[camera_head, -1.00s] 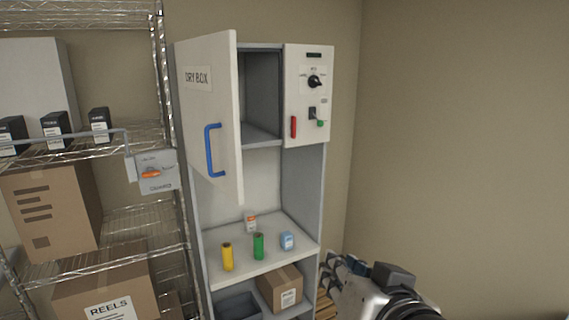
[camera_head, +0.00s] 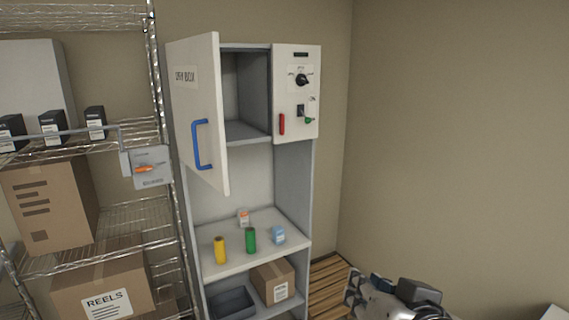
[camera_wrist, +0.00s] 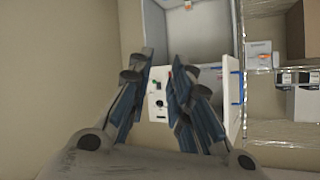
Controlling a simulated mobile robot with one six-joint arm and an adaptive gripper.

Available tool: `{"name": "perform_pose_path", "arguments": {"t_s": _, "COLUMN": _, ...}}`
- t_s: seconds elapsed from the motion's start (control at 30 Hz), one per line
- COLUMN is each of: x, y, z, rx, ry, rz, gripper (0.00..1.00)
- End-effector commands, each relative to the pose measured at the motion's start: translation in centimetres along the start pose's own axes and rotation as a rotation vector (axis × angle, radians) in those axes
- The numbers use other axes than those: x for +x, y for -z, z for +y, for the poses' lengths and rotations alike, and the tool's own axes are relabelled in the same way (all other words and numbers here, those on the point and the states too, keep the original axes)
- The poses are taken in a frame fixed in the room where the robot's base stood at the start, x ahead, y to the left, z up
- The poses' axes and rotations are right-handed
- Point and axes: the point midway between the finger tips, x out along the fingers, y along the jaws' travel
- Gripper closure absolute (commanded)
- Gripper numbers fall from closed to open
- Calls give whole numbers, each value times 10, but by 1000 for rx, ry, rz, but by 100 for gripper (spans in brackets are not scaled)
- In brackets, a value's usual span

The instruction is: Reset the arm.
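My gripper (camera_wrist: 157,64) is open and empty in the wrist view, its two dark blue-grey fingers apart with the cabinet's control panel (camera_wrist: 158,97) showing between them. In the head view my gripper (camera_head: 353,287) is at the bottom right, low and to the right of the dry box cabinet (camera_head: 294,190), touching nothing that I can see. The cabinet's upper door (camera_head: 198,95), with a blue handle (camera_head: 202,145), stands open to an empty-looking compartment (camera_head: 245,95). The panel (camera_head: 310,119) carries a black knob, a red part and a green-tipped switch.
A yellow cylinder (camera_head: 220,250), a green cylinder (camera_head: 251,240), a blue-white box (camera_head: 278,235) and an orange-white box (camera_head: 243,217) stand on the cabinet shelf. A wire rack (camera_head: 150,215) with cartons is at left. A wooden pallet (camera_head: 327,280) lies right of the cabinet.

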Motion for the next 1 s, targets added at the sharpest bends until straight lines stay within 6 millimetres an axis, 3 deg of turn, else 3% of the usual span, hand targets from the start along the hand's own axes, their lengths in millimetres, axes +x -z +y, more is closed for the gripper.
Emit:
{"name": "perform_pose_path", "arguments": {"t_s": 0.03, "x": 10, "y": -26, "z": 7, "rx": -11, "ry": -5, "rz": -31, "gripper": 81}}
{"name": "perform_pose_path", "arguments": {"t_s": 0.3, "x": 44, "y": -161, "z": 48, "rx": -105, "ry": -52, "rz": -271, "gripper": 81}}
{"name": "perform_pose_path", "arguments": {"t_s": 0.6, "x": 59, "y": -294, "z": 101, "rx": -196, "ry": -131, "rz": -539, "gripper": 81}}
{"name": "perform_pose_path", "arguments": {"t_s": 0.8, "x": 57, "y": -338, "z": 122, "rx": -227, "ry": -170, "rz": -643, "gripper": 81}}
{"name": "perform_pose_path", "arguments": {"t_s": 1.0, "x": 54, "y": -345, "z": 126, "rx": -235, "ry": -181, "rz": -668, "gripper": 81}}
